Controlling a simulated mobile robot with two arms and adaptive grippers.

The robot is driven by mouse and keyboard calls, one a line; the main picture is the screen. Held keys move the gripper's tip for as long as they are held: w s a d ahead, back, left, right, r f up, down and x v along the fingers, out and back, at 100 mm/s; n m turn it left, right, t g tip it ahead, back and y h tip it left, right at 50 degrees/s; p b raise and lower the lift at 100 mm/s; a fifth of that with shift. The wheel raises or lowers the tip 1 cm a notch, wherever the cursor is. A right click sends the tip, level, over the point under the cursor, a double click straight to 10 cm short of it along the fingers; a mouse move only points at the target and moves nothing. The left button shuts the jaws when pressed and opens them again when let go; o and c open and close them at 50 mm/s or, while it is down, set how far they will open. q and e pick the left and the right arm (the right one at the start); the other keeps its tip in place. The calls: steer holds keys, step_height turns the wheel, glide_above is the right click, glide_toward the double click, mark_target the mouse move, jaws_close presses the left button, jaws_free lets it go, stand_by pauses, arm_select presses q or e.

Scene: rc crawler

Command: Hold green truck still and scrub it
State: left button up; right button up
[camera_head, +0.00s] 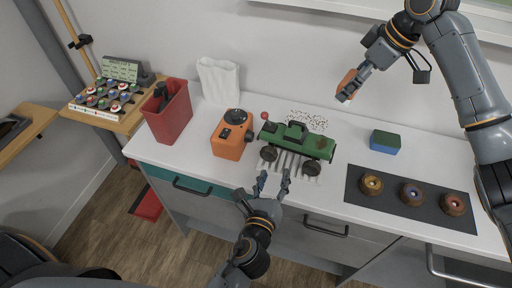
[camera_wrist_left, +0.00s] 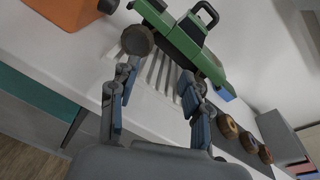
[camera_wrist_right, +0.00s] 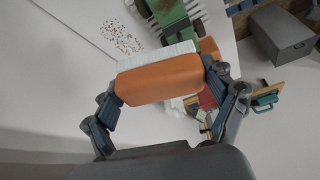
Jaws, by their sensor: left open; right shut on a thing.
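The green truck (camera_head: 298,141) stands on a striped grate (camera_head: 292,164) on the white counter, with brown dirt on its right end. It also shows in the left wrist view (camera_wrist_left: 182,35). My left gripper (camera_head: 273,178) is open and empty at the counter's front edge, in front of the truck and apart from it. My right gripper (camera_head: 352,88) is shut on an orange brush (camera_wrist_right: 158,77) with pale bristles. It holds the brush in the air, behind and right of the truck.
An orange box (camera_head: 230,138) with a black knob stands left of the truck, near a red bin (camera_head: 168,112). Brown crumbs (camera_head: 308,121) lie behind the truck.

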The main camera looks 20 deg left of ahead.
arm_select(q)
steer(key=m+t+y, duration=0.1)
steer(key=t, duration=0.1)
glide_toward(265, 114)
steer(key=s+f, duration=0.1)
steer(key=w, duration=1.1)
steer(key=shift+w+a+f, duration=0.15)
steer(key=shift+w+a, duration=0.1)
steer(key=shift+a, duration=0.15)
jaws_close()
